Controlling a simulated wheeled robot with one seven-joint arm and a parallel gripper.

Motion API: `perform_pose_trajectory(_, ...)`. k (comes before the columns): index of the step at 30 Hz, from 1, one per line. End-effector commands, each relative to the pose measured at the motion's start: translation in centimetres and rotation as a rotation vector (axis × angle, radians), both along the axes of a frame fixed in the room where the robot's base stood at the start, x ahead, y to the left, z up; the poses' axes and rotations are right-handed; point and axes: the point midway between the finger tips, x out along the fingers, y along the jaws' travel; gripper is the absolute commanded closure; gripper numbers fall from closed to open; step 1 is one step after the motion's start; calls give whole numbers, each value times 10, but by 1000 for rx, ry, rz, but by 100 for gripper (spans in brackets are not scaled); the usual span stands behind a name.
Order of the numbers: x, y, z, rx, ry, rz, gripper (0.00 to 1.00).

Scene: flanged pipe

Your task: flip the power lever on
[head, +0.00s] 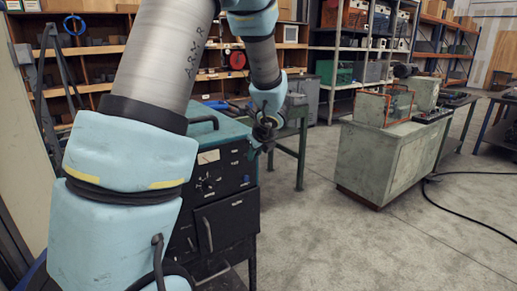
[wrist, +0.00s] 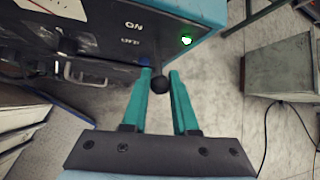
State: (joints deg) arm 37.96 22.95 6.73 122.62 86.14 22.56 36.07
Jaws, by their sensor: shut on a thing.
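The power lever shows in the wrist view as a dark round knob (wrist: 160,85) at the edge of a black panel (wrist: 95,35). ON and OFF labels and a lit green lamp (wrist: 187,40) are on that panel near it. My gripper (wrist: 160,73) has its two teal fingers on either side of the knob and is shut on it. The lever's shaft is hard to make out. In the head view, my gripper (head: 262,138) is at the right side of the teal cabinet (head: 212,137) with a black front; there the lever is hidden or too small to tell.
A grey-green workbench (head: 385,160) stands to the right across open concrete floor (head: 330,240). A black cable (head: 450,205) lies on the floor at the right. Shelves (head: 340,50) line the back. A green table (head: 298,150) stands behind the cabinet.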

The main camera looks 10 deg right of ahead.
Motion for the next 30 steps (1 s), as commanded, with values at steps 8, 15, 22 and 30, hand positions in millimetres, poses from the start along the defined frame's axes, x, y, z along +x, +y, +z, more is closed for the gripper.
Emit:
perform_pose_trajectory(8, 1, 1, 1, -4, 6, -1, 100)
perform_pose_trajectory(15, 1, 1, 1, -4, 5, 0, 65)
perform_pose_trajectory(22, 0, 1, 1, -3, 5, 0, 42)
perform_pose_trajectory(30, -1, 0, 3, -4, 5, 0, 42)
